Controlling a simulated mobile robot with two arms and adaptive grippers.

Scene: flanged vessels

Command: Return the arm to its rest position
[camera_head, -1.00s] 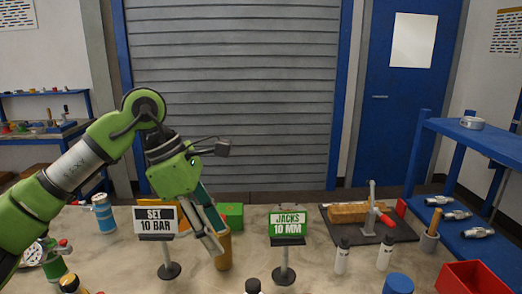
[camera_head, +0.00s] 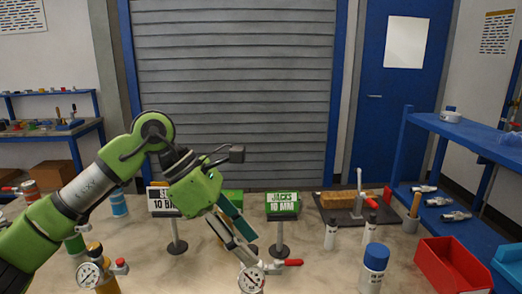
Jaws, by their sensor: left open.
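My left arm (camera_head: 85,190) is green and grey, comes in from the left and is bent at the elbow over the bench. My left gripper (camera_head: 246,257) points down and to the right with its fingers apart; I see nothing between them. Its fingertips show just above a round white gauge (camera_head: 251,280) with a red lever at the bottom; I cannot tell whether they touch. The gripper partly covers the "SET 10 BAR" sign (camera_head: 161,199). The green "JACKS 10 MM" sign (camera_head: 283,204) stands to its right. My right gripper is out of view.
Another gauge (camera_head: 89,275) stands at bottom left, below my forearm. White bottles (camera_head: 331,234) and a larger blue-capped bottle (camera_head: 374,268) stand right of the gripper. A red bin (camera_head: 452,265) is at front right, near blue shelving (camera_head: 460,138). A grey shutter (camera_head: 235,90) closes the back.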

